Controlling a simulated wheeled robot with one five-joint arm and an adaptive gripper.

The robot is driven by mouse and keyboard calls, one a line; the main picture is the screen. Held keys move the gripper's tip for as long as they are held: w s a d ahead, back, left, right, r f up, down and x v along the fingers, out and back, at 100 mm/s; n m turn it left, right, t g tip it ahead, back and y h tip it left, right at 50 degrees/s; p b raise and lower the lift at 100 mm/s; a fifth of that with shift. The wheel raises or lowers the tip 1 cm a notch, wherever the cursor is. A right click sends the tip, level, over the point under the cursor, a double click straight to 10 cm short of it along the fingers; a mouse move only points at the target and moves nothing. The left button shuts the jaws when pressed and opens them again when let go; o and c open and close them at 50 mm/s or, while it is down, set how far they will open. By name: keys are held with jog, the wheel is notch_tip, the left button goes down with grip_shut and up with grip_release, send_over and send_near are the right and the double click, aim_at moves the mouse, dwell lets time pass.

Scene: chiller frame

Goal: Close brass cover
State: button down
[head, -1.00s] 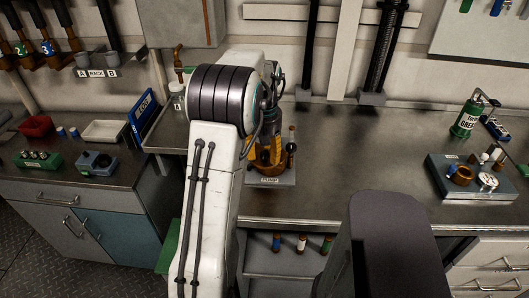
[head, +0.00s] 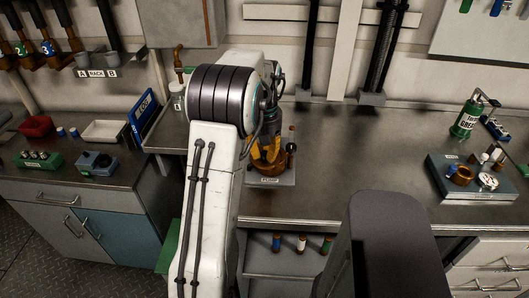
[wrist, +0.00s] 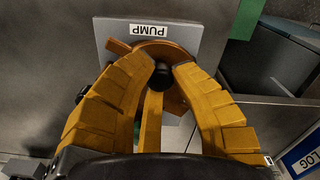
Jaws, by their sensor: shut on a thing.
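The pump stands on a grey plate labelled PUMP (head: 270,181) on the steel bench. Its round brass cover (wrist: 150,49) shows in the wrist view, with a tab sticking out at the upper left. A black knob (wrist: 160,76) stands up from the brass part. My gripper (wrist: 166,66) has its yellow fingers on both sides of this knob, shut on it. In the head view my gripper (head: 267,157) is over the brass pump body (head: 271,168), partly hidden by my arm. The cover's hinge and how far it stands open cannot be made out.
A brown upright rod (head: 291,138) stands behind the pump. The bench to the right is clear up to a grey tray (head: 470,190) with parts and a green grease can (head: 466,122). A blue LOG binder (head: 143,116) stands at the left.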

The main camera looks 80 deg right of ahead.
jog(key=n+p, duration=0.1)
jog(key=s+d+n, duration=0.1)
jog(key=shift+s+n+p, duration=0.25)
jog(key=shift+n+p, duration=0.15)
jog(key=shift+s+d+f+n+p, duration=0.1)
jog(key=shift+s+d+n+p, duration=0.2)
jog(key=shift+n, duration=0.3)
jog(key=shift+s+d+f+n+p, duration=0.15)
jog(key=shift+d+n+p, duration=0.1)
jog(key=shift+n, duration=0.35)
jog(key=shift+r, duration=0.1)
jog(key=c, duration=1)
grip_release()
jog(key=shift+d, duration=0.1)
jog(key=shift+c, duration=0.2)
jog(key=shift+r, duration=0.1)
notch_tip(320, 180, up, 12)
